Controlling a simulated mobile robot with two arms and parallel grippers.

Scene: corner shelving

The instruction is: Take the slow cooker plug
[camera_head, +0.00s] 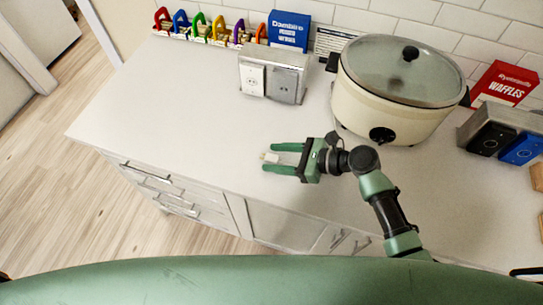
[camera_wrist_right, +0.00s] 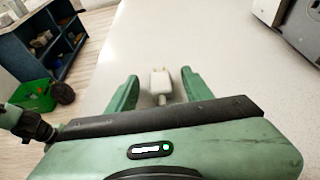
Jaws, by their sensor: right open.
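The slow cooker (camera_head: 384,107), cream with a glass lid, stands on the white counter near the back wall. A small white plug (camera_head: 271,157) lies on the counter in front of it, to the left. My right gripper (camera_head: 268,158) is open around the plug, with one green finger on either side. In the right wrist view the plug (camera_wrist_right: 161,84) sits between the open fingers, with visible gaps on both sides. A short piece of its cord runs back under the gripper, where the rest is hidden.
A metal box with outlet-like faces (camera_head: 273,77) stands behind the plug. A similar box (camera_head: 494,137) is at the right, near a red waffles box (camera_head: 506,84). A blue box (camera_head: 289,31) stands at the back. The left counter (camera_head: 165,110) is clear.

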